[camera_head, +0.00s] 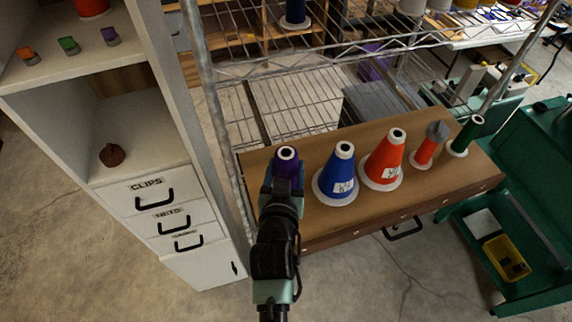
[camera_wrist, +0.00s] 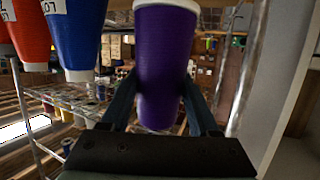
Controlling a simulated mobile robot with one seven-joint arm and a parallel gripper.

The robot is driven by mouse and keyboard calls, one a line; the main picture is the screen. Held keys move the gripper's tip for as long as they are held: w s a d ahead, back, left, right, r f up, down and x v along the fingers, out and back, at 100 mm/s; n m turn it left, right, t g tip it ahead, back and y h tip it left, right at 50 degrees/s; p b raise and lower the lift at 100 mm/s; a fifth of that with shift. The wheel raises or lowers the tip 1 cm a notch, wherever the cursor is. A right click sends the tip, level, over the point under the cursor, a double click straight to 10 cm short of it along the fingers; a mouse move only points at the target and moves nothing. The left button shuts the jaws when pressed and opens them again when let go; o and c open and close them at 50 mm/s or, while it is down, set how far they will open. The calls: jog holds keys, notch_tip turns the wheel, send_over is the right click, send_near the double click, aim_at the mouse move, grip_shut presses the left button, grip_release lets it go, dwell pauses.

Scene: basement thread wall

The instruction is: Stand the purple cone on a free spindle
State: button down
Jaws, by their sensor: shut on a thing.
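The purple cone (camera_head: 286,165) is at the left end of a brown wooden top (camera_head: 320,221), with its pale tip ring upward. My gripper (camera_head: 284,187) is shut on it from the near side. In the wrist view the purple cone (camera_wrist: 165,65) sits between both fingers (camera_wrist: 160,100), its white rim at the picture's top. The gripper hides its lower part in the head view, so I cannot tell whether it touches the top. To its right stand a blue cone (camera_head: 341,176) and an orange-red cone (camera_head: 384,160). I see no bare spindle clearly.
Further right are a smaller orange cone with a grey top (camera_head: 428,148) and a green spool (camera_head: 466,136). A white cabinet (camera_head: 165,215) stands close on the left. A wire rack (camera_head: 300,95) is behind. A green cart (camera_head: 520,210) is at right.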

jog(key=shift+f+b, duration=2)
jog(key=shift+f, duration=0.7)
jog(key=shift+f+b, duration=0.3)
jog(key=shift+b, duration=0.05)
jog(key=shift+c, duration=0.2)
grip_release()
jog(key=b+v, duration=0.2)
jog(key=v, duration=1.1)
jog(key=shift+b, duration=0.3)
jog(key=shift+r, duration=0.1)
